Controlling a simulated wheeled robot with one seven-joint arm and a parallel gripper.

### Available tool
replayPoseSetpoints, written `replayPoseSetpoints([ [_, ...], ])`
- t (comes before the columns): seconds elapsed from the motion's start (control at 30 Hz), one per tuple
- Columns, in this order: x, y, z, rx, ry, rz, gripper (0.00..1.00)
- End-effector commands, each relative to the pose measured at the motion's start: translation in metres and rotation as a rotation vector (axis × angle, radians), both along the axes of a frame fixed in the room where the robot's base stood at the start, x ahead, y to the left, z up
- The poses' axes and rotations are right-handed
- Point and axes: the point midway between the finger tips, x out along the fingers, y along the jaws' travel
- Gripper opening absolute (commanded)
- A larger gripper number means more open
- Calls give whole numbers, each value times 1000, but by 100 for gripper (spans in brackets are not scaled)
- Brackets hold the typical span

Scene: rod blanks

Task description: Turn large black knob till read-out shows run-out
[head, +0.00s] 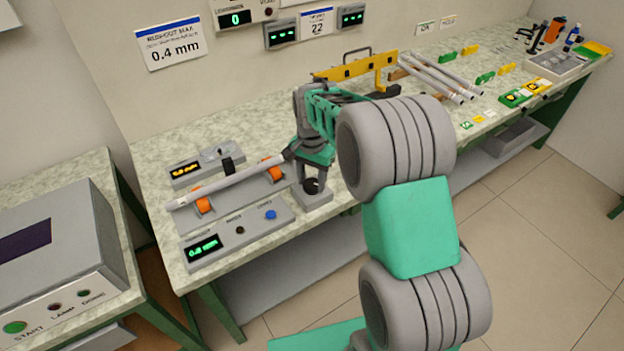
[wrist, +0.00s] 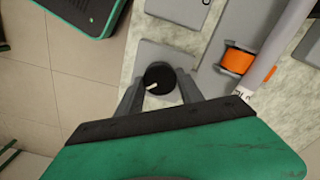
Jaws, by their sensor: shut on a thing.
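The large black knob (head: 311,186) sits on a grey block at the bench's front edge. In the wrist view its round top (wrist: 159,76) carries a white pointer mark towards the lower left. My gripper (wrist: 159,92) is shut on the knob, one finger on each side; in the head view my gripper (head: 314,170) comes down over it from above. The green read-out (head: 203,247) on the front panel seems to show 0.8 mm. A grey rod (head: 232,181) rests across orange rollers (head: 203,204) left of my gripper.
A wall sign (head: 170,45) says run-out max 0.4 mm. An orange display (head: 186,170) stands behind the rod; its digits are unclear. The front panel has a blue button (head: 271,214). Several rods (head: 440,75) lie on a rack farther right.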

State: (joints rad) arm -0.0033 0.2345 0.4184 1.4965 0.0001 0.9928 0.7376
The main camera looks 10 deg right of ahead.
Motion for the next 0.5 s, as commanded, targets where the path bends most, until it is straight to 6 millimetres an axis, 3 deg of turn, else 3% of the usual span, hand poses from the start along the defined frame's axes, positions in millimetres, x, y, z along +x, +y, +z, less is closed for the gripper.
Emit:
replayPoseSetpoints([
  [0.03,1,0,2,0,-5,0,3],
  [0.07,1,0,2,0,-5,0,46],
  [0.3,1,0,1,0,-3,1,66],
  [0.5,0,0,0,0,-1,1,66],
])
